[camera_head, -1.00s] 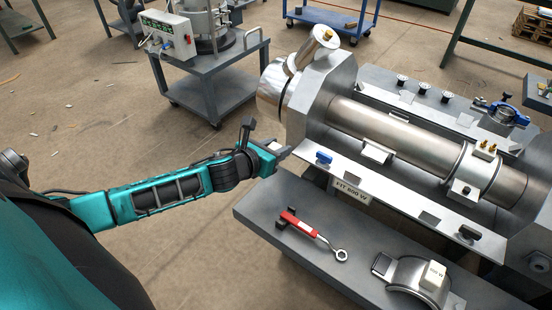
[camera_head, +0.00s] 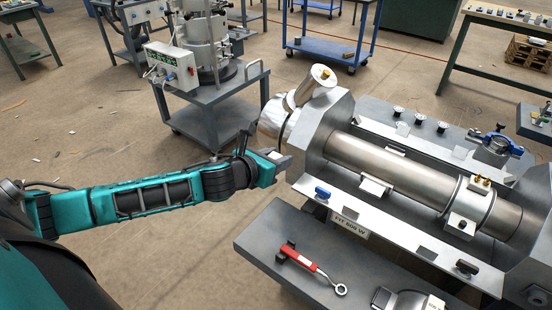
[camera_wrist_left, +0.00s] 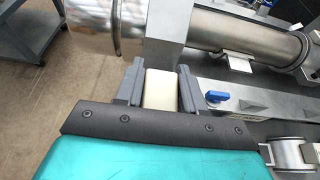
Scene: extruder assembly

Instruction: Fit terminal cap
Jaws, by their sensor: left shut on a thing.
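My left gripper (camera_head: 282,162) is shut on a small white block, which looks like the terminal cap (camera_wrist_left: 159,89); the wrist view shows it between the two grey fingers. The gripper is beside the left end of the extruder, apart from the barrel (camera_head: 375,160). A metal heater band (camera_head: 487,209) sits around the barrel's right part, with two brass terminals (camera_head: 482,180) on top. The cap is far to the left of these terminals. My right gripper is not in view.
A red-handled wrench (camera_head: 305,261) and another band (camera_head: 402,299) lie on the lower grey shelf. A control-box cart (camera_head: 203,95) stands behind my arm.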

